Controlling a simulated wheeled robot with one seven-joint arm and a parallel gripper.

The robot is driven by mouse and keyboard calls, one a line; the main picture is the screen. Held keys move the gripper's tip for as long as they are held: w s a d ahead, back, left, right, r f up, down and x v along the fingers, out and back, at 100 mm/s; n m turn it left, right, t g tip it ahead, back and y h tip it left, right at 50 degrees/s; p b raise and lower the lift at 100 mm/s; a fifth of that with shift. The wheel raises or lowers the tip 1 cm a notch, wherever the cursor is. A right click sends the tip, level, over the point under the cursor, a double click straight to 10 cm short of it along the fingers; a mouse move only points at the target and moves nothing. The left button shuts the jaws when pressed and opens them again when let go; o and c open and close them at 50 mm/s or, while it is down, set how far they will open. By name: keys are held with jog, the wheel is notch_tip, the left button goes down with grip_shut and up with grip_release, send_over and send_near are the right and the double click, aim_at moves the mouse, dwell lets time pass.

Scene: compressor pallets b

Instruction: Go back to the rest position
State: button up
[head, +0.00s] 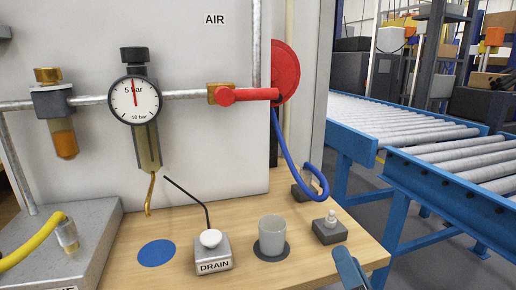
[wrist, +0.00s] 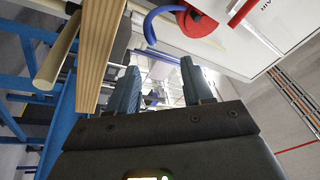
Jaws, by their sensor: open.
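My gripper (wrist: 158,78) is open and empty in the wrist view, its two blue fingers spread apart. In the head view one blue fingertip (head: 350,268) shows at the bottom edge, by the front right corner of the wooden bench (head: 130,230). The rest of my gripper is out of that view. The fingers appear clear of the bench and the objects on it. No rest position is marked in view.
On the bench stand a DRAIN button box (head: 213,255), a clear cup (head: 271,232) on a dark disc and a small grey block (head: 329,231). A red-handled valve (head: 248,95) and a gauge (head: 135,100) are on the pipe. Blue roller conveyors (head: 440,170) stand right.

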jog(key=s+d+f+n+g+h+p, duration=0.1)
jog(key=s+d+f, duration=0.1)
jog(key=s, duration=0.3)
jog(key=s+d+f+n+g, duration=0.1)
jog(key=s+d+f, duration=0.15)
jog(key=s, duration=0.25)
jog(key=s+r+n+g+h+p, duration=0.1)
jog(key=s+n+g, duration=0.1)
jog(key=s, duration=1.2)
jog(key=s+d+r+n+g+h+p, duration=0.1)
jog(key=s+n, duration=0.3)
jog(key=s, duration=1)
jog(key=shift+s+r+n+g+p, duration=0.25)
jog(key=shift+r+n+g+p, duration=0.2)
jog(key=shift+r, duration=0.25)
